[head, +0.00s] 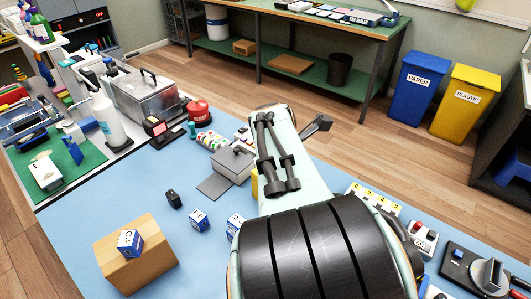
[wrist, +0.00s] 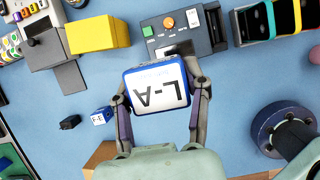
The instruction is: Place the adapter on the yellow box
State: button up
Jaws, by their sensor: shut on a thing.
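A small black block (head: 174,198), which looks like the adapter, lies on the blue table at left of centre. It also shows at the lower left of the wrist view (wrist: 70,122), apart from my gripper. The yellow box (wrist: 99,34) is at the upper left of the wrist view, and only a sliver of it (head: 254,183) shows beside my arm in the head view. My gripper (wrist: 160,88) is shut on a blue and white cube marked L-A (wrist: 158,90), with a finger on each side. My arm hides the gripper in the head view.
A blue and white cube (head: 198,219) lies near the black block. Another (head: 130,242) sits on a cardboard box (head: 150,262). A third (head: 235,225) shows beside my arm. A grey lidded box (head: 232,163) and a black device (wrist: 180,35) stand nearby.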

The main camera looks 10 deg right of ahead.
jog(key=w+f, duration=0.3)
jog(key=w, duration=0.1)
jog(key=w+f, duration=0.3)
jog(key=w, duration=0.2)
jog(key=w+a+f, duration=0.1)
jog(key=w+f, duration=0.2)
jog(key=w, duration=0.1)
jog(key=shift+w+f, duration=0.25)
jog(key=shift+w, duration=0.1)
jog(key=shift+w+f, duration=0.15)
jog(key=shift+f, duration=1.6)
jog(key=o, duration=1)
jog(key=shift+f, duration=0.15)
jog(key=shift+o, duration=0.2)
